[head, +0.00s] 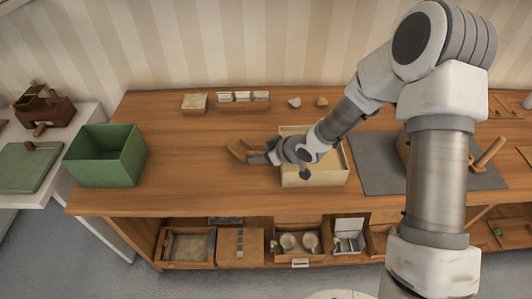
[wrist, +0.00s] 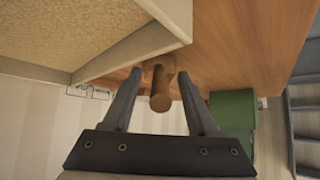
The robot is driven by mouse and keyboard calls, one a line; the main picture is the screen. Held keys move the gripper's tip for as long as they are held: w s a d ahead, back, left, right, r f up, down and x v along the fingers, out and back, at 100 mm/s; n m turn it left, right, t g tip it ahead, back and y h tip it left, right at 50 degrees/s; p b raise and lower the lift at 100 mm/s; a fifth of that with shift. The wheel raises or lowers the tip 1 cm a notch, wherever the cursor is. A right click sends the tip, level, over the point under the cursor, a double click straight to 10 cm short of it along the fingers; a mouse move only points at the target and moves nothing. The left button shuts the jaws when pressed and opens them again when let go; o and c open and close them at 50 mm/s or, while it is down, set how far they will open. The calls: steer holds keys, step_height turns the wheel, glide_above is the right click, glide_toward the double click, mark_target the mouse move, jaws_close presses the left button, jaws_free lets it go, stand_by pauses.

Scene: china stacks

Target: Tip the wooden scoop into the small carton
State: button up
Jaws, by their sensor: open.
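The wooden scoop (head: 238,150) lies on the wooden counter, just left of a cream open-topped box (head: 336,179). In the wrist view the round end of the scoop's handle (wrist: 160,97) points toward the camera. My gripper (head: 262,153) is low beside the scoop at the box's left side. Its two fingers (wrist: 159,75) are open, one on each side of the handle, with gaps visible. The cream box also shows in the wrist view (wrist: 130,58), with a grainy tan surface inside. My arm hides part of it in the head view. I cannot tell which box is the small carton.
A green open box (head: 105,157) stands at the counter's left end. A small tan-topped box (head: 194,103) and a rack (head: 243,101) are at the back. A grey mat (head: 375,175) lies right of the cream box. Counter between green box and scoop is clear.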

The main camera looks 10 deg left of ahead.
steer(key=p+v, duration=0.5)
steer(key=v, duration=1.2)
steer(key=shift+d+r, duration=0.1)
steer(key=s+d+r+m+t+h+b, duration=0.1)
steer(key=d+r+m+h, duration=0.2)
steer(key=d+r+h, duration=0.45)
steer(key=s+d+r+m+t+h, duration=0.1)
steer(key=d+r+m+h, duration=0.3)
steer(key=d, duration=0.6)
steer(key=s+r+m+y, duration=0.2)
steer(key=s+r, duration=0.3)
steer(key=s, duration=0.3)
steer(key=s+r+m+g+y+p, duration=0.1)
steer(key=s+r+m, duration=0.1)
steer(key=s+r, duration=0.3)
steer(key=s, duration=0.3)
steer(key=shift+a+r+m+y, duration=0.25)
steer(key=shift+a+m+y, duration=0.05)
steer(key=shift+a+y, duration=0.1)
